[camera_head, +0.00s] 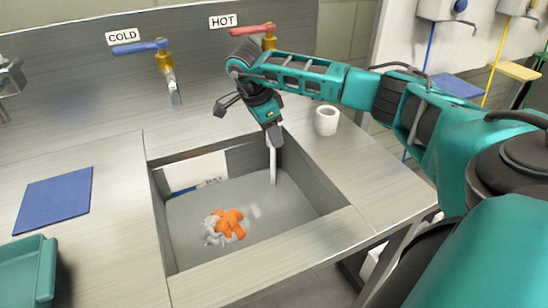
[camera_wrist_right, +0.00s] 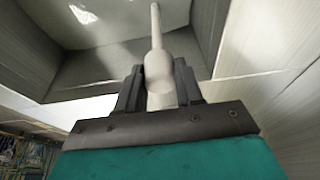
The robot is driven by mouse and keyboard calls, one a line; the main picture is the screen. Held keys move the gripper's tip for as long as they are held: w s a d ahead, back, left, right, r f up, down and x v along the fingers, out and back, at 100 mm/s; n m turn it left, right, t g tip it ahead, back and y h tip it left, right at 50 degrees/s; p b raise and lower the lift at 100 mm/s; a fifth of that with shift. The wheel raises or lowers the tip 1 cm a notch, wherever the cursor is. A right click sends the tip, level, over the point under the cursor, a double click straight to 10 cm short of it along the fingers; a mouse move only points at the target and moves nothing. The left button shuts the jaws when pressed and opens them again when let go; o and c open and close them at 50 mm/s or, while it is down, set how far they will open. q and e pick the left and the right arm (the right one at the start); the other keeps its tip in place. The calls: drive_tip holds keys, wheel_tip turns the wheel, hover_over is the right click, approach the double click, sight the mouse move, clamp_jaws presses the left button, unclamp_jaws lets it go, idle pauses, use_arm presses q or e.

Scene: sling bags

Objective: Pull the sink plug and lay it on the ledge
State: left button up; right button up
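A long pale standpipe-like plug (camera_head: 273,165) stands nearly upright at the back right of the sink (camera_head: 300,185). Its lower end is near the sink floor; I cannot tell whether it is seated in the drain. My right gripper (camera_head: 272,133) is at its top. In the right wrist view, the fingers of my right gripper (camera_wrist_right: 160,88) are closed on both sides of the plug's thick pale end (camera_wrist_right: 159,70), and the narrower stem runs away from them. The flat steel ledge (camera_head: 365,205) surrounds the basin. My left gripper is not in view.
An orange thing (camera_head: 229,222) lies with a greyish heap in the sink. A white cup (camera_head: 326,120) stands on the ledge at right. COLD (camera_head: 140,47) and HOT (camera_head: 250,30) taps are behind. A blue mat (camera_head: 55,200) and teal tray (camera_head: 30,270) lie at left.

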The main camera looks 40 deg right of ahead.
drive_tip(key=c, duration=0.4)
drive_tip(key=shift+o, duration=0.2)
drive_tip(key=shift+r, duration=0.1)
drive_tip(key=shift+r, duration=0.1)
drive_tip(key=shift+r+p, duration=2.3)
drive_tip(key=shift+r, duration=0.3)
